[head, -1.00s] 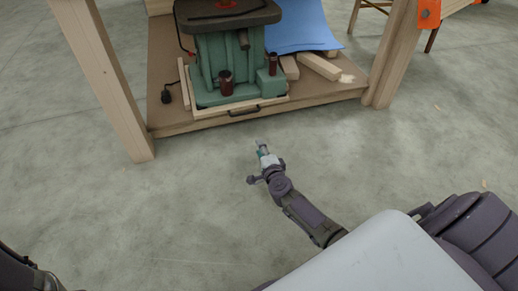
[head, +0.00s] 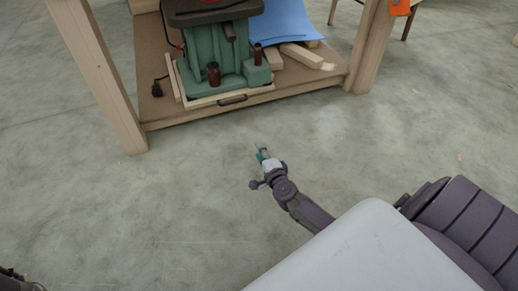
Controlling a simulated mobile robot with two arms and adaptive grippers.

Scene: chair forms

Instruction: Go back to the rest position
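My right gripper (head: 261,152) is in the middle of the head view, above the bare concrete floor and in front of the workbench's lower shelf. It looks small and is seen from above and behind, so I cannot tell whether its fingers are open or shut. I see no object in it. Only a dark bit of my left arm shows at the bottom left corner; the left gripper is out of view.
A wooden workbench (head: 98,75) stands ahead, its legs framing a low shelf (head: 150,122). On the shelf are a green machine (head: 215,50), a blue sheet (head: 283,22) and wood offcuts (head: 300,55). The concrete floor (head: 150,210) around my arm is clear.

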